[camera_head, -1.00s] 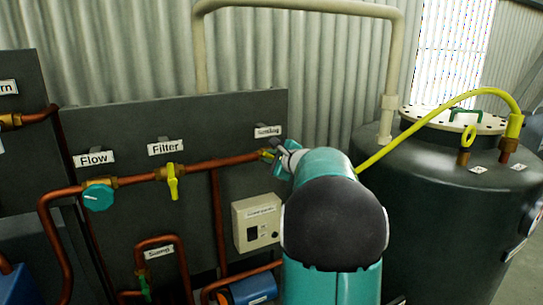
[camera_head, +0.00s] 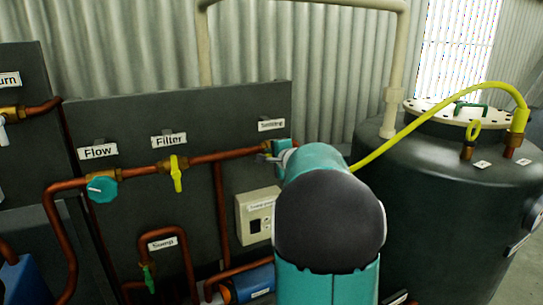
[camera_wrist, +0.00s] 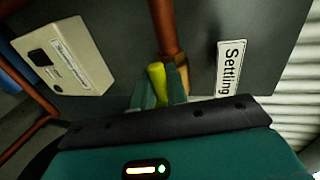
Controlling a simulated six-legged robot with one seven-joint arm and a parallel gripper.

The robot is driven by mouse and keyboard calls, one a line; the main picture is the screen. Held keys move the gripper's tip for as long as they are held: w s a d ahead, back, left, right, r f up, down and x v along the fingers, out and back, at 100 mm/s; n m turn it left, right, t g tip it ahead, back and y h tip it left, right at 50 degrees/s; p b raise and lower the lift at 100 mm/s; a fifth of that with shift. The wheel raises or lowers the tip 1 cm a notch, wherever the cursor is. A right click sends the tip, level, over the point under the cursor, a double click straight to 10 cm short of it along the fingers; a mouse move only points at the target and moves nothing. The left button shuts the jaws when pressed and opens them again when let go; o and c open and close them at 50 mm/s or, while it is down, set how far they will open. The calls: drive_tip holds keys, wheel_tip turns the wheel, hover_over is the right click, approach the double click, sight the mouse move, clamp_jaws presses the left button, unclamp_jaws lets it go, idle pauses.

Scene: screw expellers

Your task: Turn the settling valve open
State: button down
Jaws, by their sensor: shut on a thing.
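The settling valve is on the copper pipe at the panel's right end, by the "Settling" label (camera_head: 271,125). In the wrist view its yellow handle (camera_wrist: 157,82) stands between my gripper's two teal fingers (camera_wrist: 160,97), which are shut on it. The brass valve body (camera_wrist: 176,75) shows just beside the fingers, and the "Settling" label (camera_wrist: 230,68) is to the right. In the head view my gripper (camera_head: 273,156) is at the valve, and my arm and gripper hide the handle.
The yellow filter valve (camera_head: 176,173) and teal flow valve (camera_head: 102,189) sit left along the same pipe. A cream control box (camera_head: 257,215) is below my gripper. A dark tank (camera_head: 450,210) with a yellow hose (camera_head: 430,118) stands at the right.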

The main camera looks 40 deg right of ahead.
idle(0.3)
drive_tip(key=c, duration=1.5)
unclamp_jaws()
drive_tip(key=v, duration=1.3)
drive_tip(key=shift+s+a, duration=0.15)
drive_tip(key=shift+s, duration=0.25)
